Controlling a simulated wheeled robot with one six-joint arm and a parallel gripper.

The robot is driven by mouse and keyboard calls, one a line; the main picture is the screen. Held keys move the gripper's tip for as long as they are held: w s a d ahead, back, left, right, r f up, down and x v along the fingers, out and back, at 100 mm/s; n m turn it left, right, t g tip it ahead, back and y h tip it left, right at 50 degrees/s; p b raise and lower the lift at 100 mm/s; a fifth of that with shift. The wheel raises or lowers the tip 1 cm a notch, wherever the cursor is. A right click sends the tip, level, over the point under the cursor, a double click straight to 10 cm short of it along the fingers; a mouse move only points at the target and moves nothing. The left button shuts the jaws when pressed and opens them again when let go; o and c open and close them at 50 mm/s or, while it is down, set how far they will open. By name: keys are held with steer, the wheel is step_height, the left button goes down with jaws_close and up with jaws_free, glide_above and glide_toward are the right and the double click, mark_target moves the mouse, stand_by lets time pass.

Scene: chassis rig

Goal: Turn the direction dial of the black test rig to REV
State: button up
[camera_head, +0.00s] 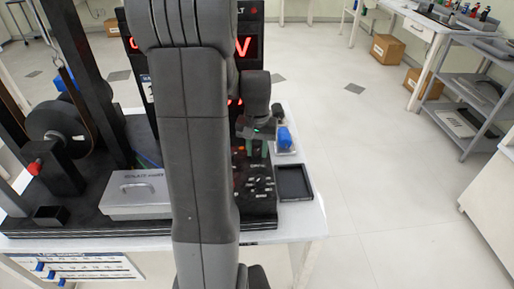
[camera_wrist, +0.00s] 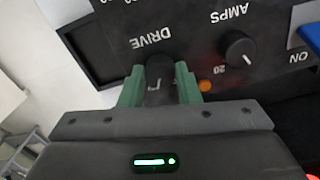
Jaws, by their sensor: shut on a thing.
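The black test rig's panel (camera_head: 262,215) stands on the white bench, with several small knobs and marks. In the wrist view a black dial (camera_wrist: 159,66) sits under the upside-down label DRIVE. My gripper (camera_wrist: 159,76) has its two green fingers on either side of this dial and is shut on it. A white line shows on or just below the dial between the fingers; which position it points to cannot be read. In the head view my gripper (camera_head: 256,152) is over the panel, and my arm hides much of the rig.
An AMPS dial (camera_wrist: 238,50) and an orange lamp (camera_wrist: 205,86) are close to the right finger in the wrist view. A black tray (camera_head: 294,183) and a blue object (camera_head: 285,138) lie right of the panel. A grey box (camera_head: 135,193) stands at left. Open floor lies right.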

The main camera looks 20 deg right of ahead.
mark_target(257, 152)
steer(key=shift+m, duration=0.3)
steer(key=o, duration=1)
step_height(257, 152, up, 14)
steer(key=shift+f+p, duration=0.1)
steer(key=shift+p, duration=0.25)
step_height(257, 152, down, 14)
steer(key=shift+b, duration=0.35)
stand_by(0.4)
